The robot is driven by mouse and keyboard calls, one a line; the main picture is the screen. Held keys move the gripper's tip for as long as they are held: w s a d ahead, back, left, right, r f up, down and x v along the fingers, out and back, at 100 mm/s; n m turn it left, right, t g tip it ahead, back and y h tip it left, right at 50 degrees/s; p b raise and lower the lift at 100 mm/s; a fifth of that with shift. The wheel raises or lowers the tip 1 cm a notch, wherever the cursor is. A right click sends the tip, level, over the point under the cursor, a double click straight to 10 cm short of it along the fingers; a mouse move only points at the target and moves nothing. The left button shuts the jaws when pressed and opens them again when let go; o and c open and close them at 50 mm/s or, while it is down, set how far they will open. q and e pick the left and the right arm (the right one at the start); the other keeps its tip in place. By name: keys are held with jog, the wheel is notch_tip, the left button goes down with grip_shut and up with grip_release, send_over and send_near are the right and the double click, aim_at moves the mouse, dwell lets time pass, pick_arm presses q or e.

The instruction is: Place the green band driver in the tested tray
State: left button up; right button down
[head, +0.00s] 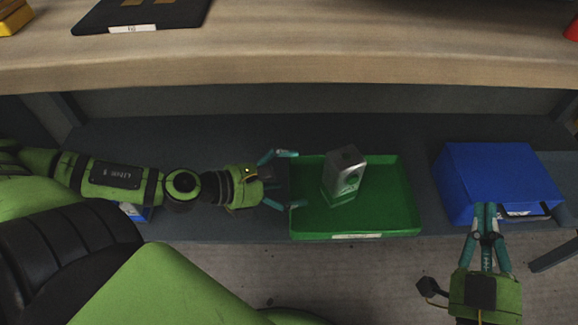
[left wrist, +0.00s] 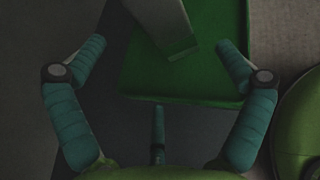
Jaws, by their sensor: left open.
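The green band driver (head: 345,172), a grey metal block-like body with a green band near its base, stands in the green tray (head: 405,190) on the lower shelf. The tray's front label is too small to read. My left gripper (head: 294,180) is open and empty at the tray's left edge, its fingers apart and pointing toward the driver. In the left wrist view, the driver (left wrist: 163,22) shows beyond the open fingertips of my left gripper (left wrist: 162,46), apart from them. My right gripper (head: 486,207) has its fingertips together in front of the blue bin.
The blue bin (head: 500,175) stands on the lower shelf right of the tray. Another blue bin is partly hidden behind my left arm. The wooden bench top (head: 300,50) overhangs the shelf, with a dark mat (head: 100,15) on it. Bare shelf lies between tray and blue bin.

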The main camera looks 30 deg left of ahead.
pick_arm(q)
jog(key=shift+s+d+n, duration=0.1)
jog(key=shift+d+n, duration=0.15)
jog(key=shift+n, duration=0.55)
jog(key=d+r+m+t, duration=0.4)
jog(key=d+r+m, duration=0.2)
jog(key=m, duration=1.1)
jog(key=w+d+r+m+t+y, duration=0.1)
jog(key=d+r+m+t, duration=0.3)
jog(key=m, duration=1.4)
notch_tip(320, 180, up, 4)
jog(key=shift+d+r, duration=0.1)
jog(key=shift+d, duration=1.1)
